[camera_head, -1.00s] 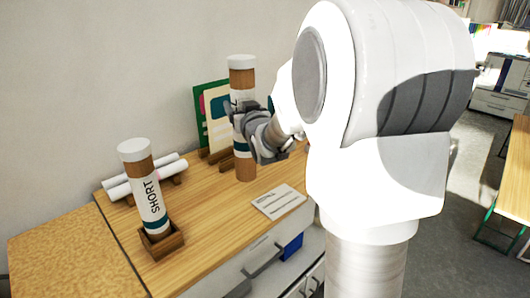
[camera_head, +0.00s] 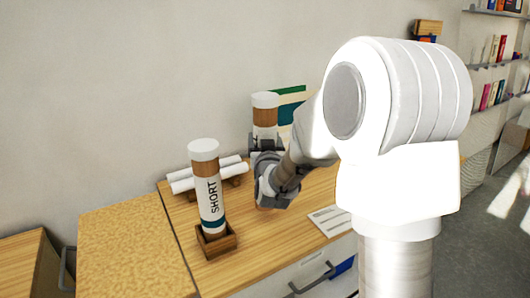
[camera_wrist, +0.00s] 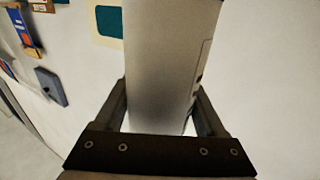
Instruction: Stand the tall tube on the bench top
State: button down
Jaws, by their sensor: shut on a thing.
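The tall tube (camera_head: 265,110), brown with a white cap, is upright at the bench's back half in the head view. My gripper (camera_head: 268,150) is shut around its body. In the wrist view the tube's pale side (camera_wrist: 165,70) stands between my two fingers (camera_wrist: 163,118). My arm hides most of its lower part, so I cannot tell whether its base touches the wooden bench top (camera_head: 235,270).
A tube marked SHORT (camera_head: 208,190) stands in a small wooden holder (camera_head: 216,243) at the left front. White rolls (camera_head: 200,176) lie on a rack behind it. Display cards (camera_head: 292,100) stand behind the tall tube. A flat white card (camera_head: 330,220) lies right.

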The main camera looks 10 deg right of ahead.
jog(key=shift+f, duration=1.95)
jog(key=shift+f+b, duration=0.2)
jog(key=shift+b, duration=0.25)
grip_release()
jog(key=shift+r, duration=0.1)
jog(key=s+a+n+g+y+b, duration=0.1)
jog(key=s+g, duration=1.1)
jog(key=s, duration=2.5)
jog(key=shift+s+a+n+y, duration=0.25)
jog(key=shift+n+y, duration=0.05)
jog(key=shift+y, duration=0.5)
